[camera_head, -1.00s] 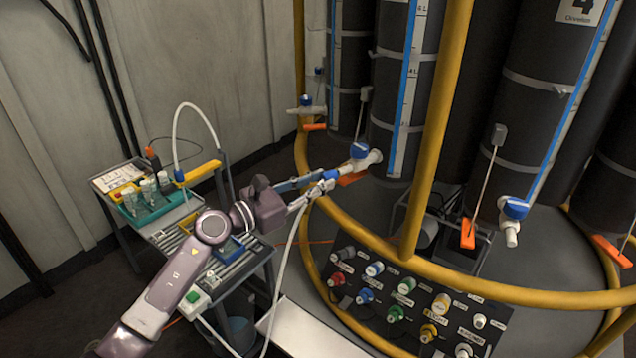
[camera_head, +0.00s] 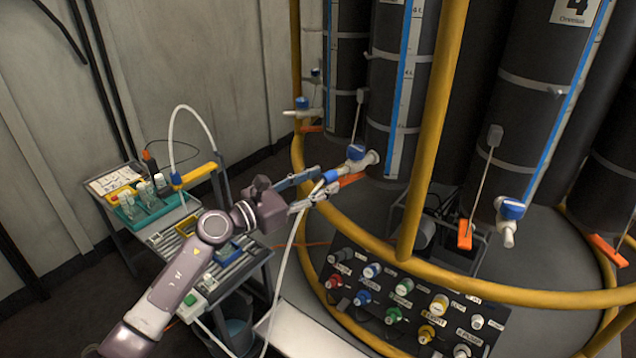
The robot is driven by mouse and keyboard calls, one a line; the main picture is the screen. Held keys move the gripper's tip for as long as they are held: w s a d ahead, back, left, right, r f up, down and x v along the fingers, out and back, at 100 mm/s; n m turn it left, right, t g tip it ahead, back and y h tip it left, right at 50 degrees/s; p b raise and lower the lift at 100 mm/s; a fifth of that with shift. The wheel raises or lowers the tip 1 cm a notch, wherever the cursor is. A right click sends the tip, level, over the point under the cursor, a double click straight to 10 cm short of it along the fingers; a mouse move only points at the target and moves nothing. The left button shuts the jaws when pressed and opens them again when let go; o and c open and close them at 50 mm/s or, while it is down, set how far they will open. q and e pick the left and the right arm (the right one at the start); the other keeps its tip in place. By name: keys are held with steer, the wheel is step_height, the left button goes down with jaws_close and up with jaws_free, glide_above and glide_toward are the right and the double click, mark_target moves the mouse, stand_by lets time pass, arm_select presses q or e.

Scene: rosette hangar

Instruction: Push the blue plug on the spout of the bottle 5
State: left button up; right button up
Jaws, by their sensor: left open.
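A dark bottle (camera_head: 402,100) with a blue-and-white level strip stands behind the yellow rail; its own number is not visible. Its pale spout (camera_head: 345,167) carries a blue valve (camera_head: 357,152) and points down-left. A small blue piece, apparently the plug (camera_head: 330,176), shows at the spout's outer end. My left gripper (camera_head: 327,181) is open, its two fingers spread on either side of the spout end. Whether a finger touches the plug I cannot tell. My right gripper is out of view.
A yellow ring rail (camera_head: 455,290) and post (camera_head: 432,140) stand close to the spout. A cart (camera_head: 165,232) with a teal rack (camera_head: 143,207) is at left. A connector panel (camera_head: 405,318) lies below. A white hose (camera_head: 287,265) hangs below my gripper.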

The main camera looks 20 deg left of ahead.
arm_select(q)
steer(key=shift+s, duration=0.1)
steer(key=v, duration=1.2)
